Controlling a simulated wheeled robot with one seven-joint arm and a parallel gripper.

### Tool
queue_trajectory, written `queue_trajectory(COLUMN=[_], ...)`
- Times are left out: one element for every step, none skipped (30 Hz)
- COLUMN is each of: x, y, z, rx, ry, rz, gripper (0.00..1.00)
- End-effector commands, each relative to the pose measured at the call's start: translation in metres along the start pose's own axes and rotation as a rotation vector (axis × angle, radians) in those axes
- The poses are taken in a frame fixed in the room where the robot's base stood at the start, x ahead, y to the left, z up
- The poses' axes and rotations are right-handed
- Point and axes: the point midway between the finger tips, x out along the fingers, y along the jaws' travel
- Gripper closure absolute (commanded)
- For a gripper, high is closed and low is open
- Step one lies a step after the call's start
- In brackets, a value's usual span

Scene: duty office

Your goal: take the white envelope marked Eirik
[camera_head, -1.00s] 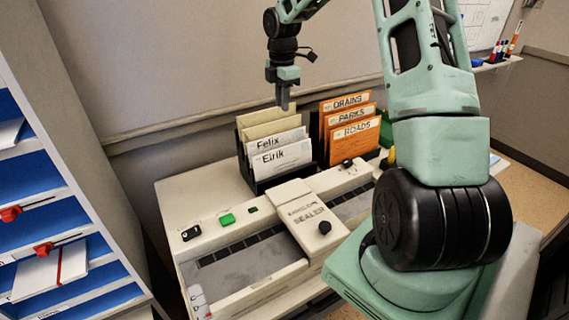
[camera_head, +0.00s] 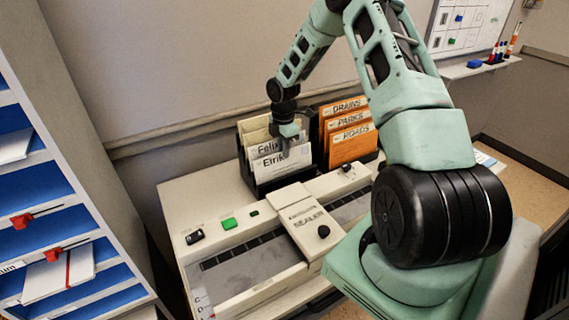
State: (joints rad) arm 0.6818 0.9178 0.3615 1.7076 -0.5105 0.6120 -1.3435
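The white envelope marked Eirik (camera_head: 272,171) stands upright at the front of the left black holder, with the white Felix envelope (camera_head: 262,150) just behind it. My gripper (camera_head: 285,152) points down at the Eirik envelope's top edge and covers the right end of both names. Its fingers are small and seen nearly edge-on, so I cannot tell whether they are open or shut, or whether they touch the paper.
Orange envelopes marked Drains, Parks and Roads (camera_head: 352,144) stand in the holder to the right. A sealer machine (camera_head: 305,222) lies in front of both holders. A shelf rack with blue compartments (camera_head: 40,190) stands at the left.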

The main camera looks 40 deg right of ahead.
Motion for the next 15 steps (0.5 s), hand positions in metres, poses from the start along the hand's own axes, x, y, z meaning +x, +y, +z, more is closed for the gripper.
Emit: queue_trajectory(x=[0.006, 0.009, 0.013, 0.015, 0.017, 0.019, 0.019, 0.020, 0.020, 0.020, 0.020, 0.020, 0.020, 0.020, 0.020], y=[0.000, 0.000, 0.000, 0.000, 0.000, 0.000, 0.000, 0.000, 0.000, 0.000, 0.000, 0.000, 0.000, 0.000, 0.001], z=[0.000, 0.000, 0.000, 0.000, 0.000, 0.000, 0.000, 0.000, 0.000, 0.000, 0.000, 0.000, 0.000, 0.000, 0.000], rx=[0.000, 0.000, 0.000, -0.001, -0.001, -0.001, -0.001, -0.001, 0.000, 0.000, 0.000, 0.000, 0.000, 0.000, 0.000], ry=[0.000, 0.001, 0.000, 0.000, 0.000, -0.001, -0.001, -0.001, -0.001, -0.001, -0.001, -0.001, -0.001, -0.001, -0.001], rz=[-0.003, -0.002, -0.001, -0.001, 0.000, 0.000, 0.000, 0.000, 0.001, 0.001, 0.001, 0.001, 0.001, 0.001, 0.001], gripper=[0.80, 0.80, 0.80, 0.80, 0.80, 0.80, 0.80, 0.80, 0.80, 0.80, 0.80, 0.80, 0.86, 0.94, 1.00])
